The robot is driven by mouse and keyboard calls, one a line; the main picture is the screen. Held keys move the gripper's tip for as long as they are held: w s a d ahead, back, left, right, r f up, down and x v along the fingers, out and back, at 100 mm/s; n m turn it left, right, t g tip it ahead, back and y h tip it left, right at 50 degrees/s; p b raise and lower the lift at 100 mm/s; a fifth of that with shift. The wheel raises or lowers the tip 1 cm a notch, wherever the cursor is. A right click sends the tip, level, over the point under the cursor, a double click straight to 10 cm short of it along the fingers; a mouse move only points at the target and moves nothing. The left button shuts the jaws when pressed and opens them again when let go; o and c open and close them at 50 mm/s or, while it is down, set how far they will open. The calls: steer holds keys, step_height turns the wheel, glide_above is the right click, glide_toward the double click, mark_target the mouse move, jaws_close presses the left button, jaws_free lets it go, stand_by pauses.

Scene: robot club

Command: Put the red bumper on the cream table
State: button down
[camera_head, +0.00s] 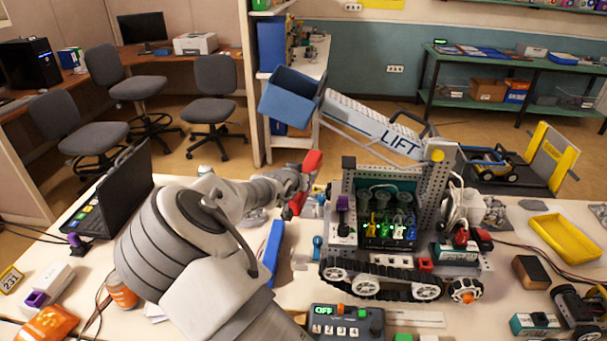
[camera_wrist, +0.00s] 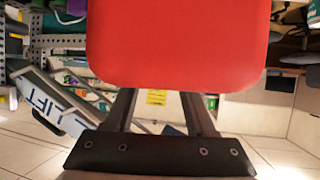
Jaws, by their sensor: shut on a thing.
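The red bumper (camera_wrist: 180,42) fills the upper middle of the wrist view, close to the camera. In the head view, red (camera_head: 313,160) shows above and below the fingers of my gripper (camera_head: 301,182), whose middle hides part of it. My gripper is shut on the red bumper and holds it left of the tracked robot. The cream table (camera_head: 490,290) spreads across the foreground under my arm. The head view does not clearly show how high the bumper is above it.
The tracked robot (camera_head: 385,240) with a raised LIFT arm (camera_head: 375,125) and blue bin (camera_head: 290,97) stands close on the right. A laptop (camera_head: 115,195) is at left, a control box (camera_head: 345,321) in front, a yellow tray (camera_head: 562,240) at right. Small bare patches lie between.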

steer(key=shift+r+p, duration=2.3)
steer(key=shift+r, duration=0.1)
steer(key=shift+f, duration=0.1)
